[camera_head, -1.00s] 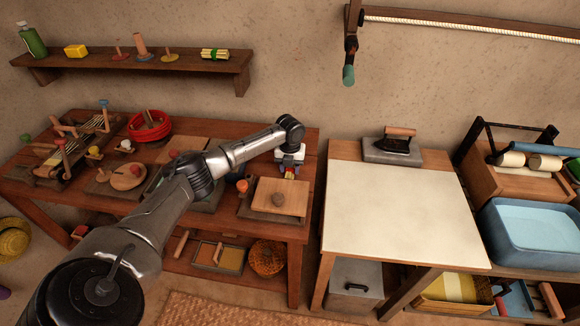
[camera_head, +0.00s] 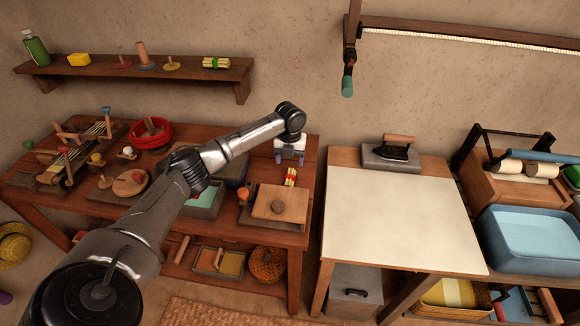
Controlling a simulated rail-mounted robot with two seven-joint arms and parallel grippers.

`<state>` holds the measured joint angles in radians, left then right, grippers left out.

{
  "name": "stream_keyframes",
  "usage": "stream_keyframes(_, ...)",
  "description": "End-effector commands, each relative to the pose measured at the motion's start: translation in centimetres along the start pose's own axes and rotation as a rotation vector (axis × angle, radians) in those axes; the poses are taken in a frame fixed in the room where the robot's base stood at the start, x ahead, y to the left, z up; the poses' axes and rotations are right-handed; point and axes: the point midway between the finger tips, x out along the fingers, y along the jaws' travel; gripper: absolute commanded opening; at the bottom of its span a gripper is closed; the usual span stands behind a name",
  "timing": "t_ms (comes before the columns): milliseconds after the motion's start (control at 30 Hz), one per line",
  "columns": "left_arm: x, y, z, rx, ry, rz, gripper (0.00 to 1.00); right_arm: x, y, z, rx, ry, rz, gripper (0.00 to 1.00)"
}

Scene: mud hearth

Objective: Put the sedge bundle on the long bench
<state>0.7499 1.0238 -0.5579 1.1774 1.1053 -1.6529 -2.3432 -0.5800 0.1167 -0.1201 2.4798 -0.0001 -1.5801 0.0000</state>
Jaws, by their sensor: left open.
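A small pale-yellow bundle with a red band (camera_head: 290,177) lies toward the right end of the long brown bench (camera_head: 312,160), just behind a pale wooden board. A similar bundle with a green band (camera_head: 216,63) lies on the wall shelf. I cannot tell from looks alone which is the sedge bundle. My left gripper (camera_head: 289,160) is open and empty, its fingers apart, just above and behind the red-banded bundle and clear of it. My right gripper is not in view.
The pale board (camera_head: 280,207) with a round knob sits at the bench's front right. My left arm crosses over the bench, hiding part of it. A white-topped table (camera_head: 390,215) with an iron (camera_head: 394,150) stands right.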

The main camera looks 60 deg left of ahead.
Motion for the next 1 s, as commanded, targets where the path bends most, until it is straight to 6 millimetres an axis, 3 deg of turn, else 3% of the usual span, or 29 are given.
stream_keyframes(100,-2.3,0.0,0.0,0.001,-0.002,-0.002,0.67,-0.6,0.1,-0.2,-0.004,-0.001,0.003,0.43)
stream_keyframes(333,-4.5,0.0,0.0,0.001,0.000,-0.002,0.67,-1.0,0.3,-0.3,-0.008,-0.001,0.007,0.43)
stream_keyframes(1000,-5.0,0.0,0.0,0.000,0.000,0.000,0.67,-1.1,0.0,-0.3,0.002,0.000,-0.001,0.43)
